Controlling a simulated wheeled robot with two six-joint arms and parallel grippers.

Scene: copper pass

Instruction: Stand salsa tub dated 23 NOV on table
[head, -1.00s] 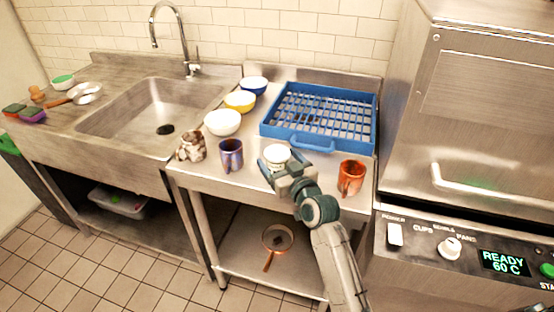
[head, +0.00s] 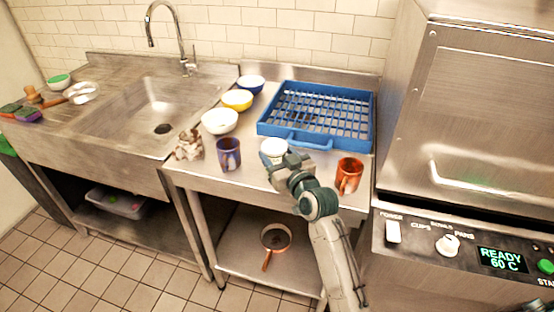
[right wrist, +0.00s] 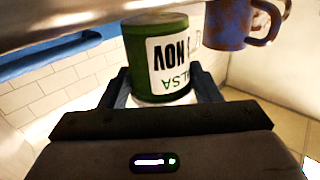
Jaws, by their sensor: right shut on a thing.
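The salsa tub shows in the head view as a round white top (head: 273,147) at the front of the steel table (head: 253,181). In the right wrist view, where the picture is upside down, the tub (right wrist: 143,62) has a green body, a white lid and a white label. I can read "NOV" and part of "SALSA"; the day number is not clear. My right gripper (head: 279,162) is shut on the tub, with a finger on each side. The tub looks upright, at or just above the tabletop; I cannot tell whether it touches. My left gripper is not in view.
A blue-purple mug (head: 228,154) stands left of the tub and an orange mug (head: 348,175) stands right. A blue rack (head: 309,143) lies behind. Bowls, including a white one (head: 219,121), stand at the back left, near a crumpled brown-white thing (head: 188,145). The sink is further left.

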